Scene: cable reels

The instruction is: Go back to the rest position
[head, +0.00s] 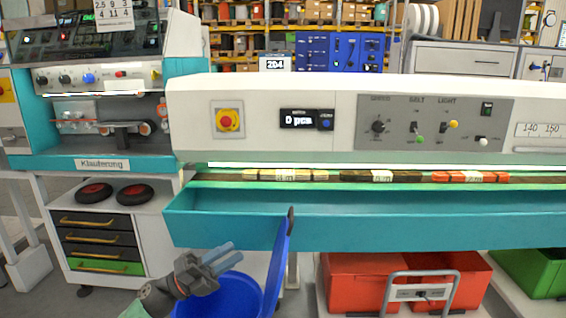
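My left gripper (236,250) is low in the head view, left of the middle. Its two blue-grey fingers point to the right and slightly up, above the opening of a blue bin (222,304). I see nothing held between the fingers, but the gap between them is too small to judge. The bin's blue lid (281,262) stands upright on its right side, apart from the fingers. My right gripper is not in view.
A long machine with a teal tray (400,232) runs across the front; cable bundles (381,176) lie on its belt. Red crates (360,280) and a green crate (530,270) stand below. A drawer cabinet (100,246) is at left.

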